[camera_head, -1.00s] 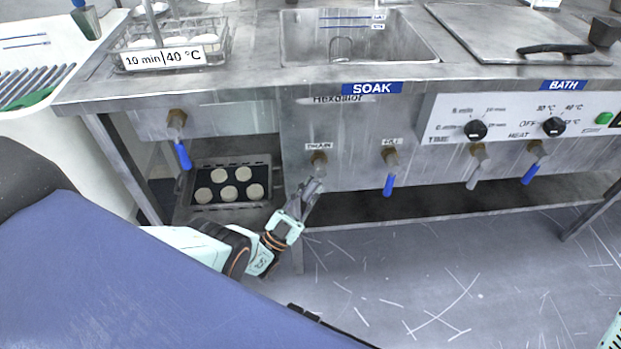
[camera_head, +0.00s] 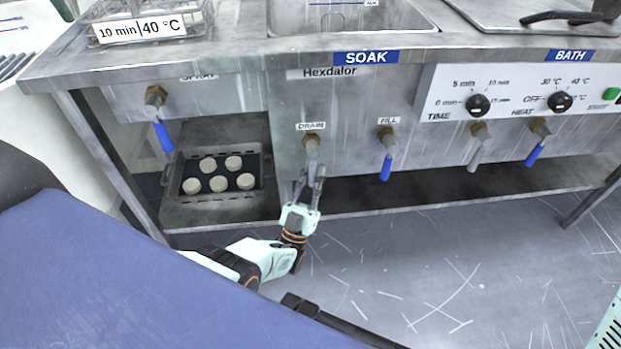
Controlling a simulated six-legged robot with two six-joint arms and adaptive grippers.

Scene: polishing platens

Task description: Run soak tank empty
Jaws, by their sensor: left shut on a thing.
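The soak tank (camera_head: 410,17) is a steel basin at the top of the bench, above the blue SOAK label (camera_head: 365,57). Only its front part is in view, and I cannot tell its water level. The drain valve (camera_head: 312,146) sits under the DRAIN label, with a grey lever hanging down. My left gripper (camera_head: 309,183) is below the valve body, shut on the drain lever, with its fingers pointing up. The fill valve (camera_head: 386,148) to its right has a blue lever pointing down. My right gripper is not in view.
A tray (camera_head: 168,213) with several pale discs sits on the lower shelf at left. The spray valve (camera_head: 158,115) has a blue lever. Two more valves (camera_head: 478,140) and the bath knobs (camera_head: 478,104) are at right. The floor in front is clear.

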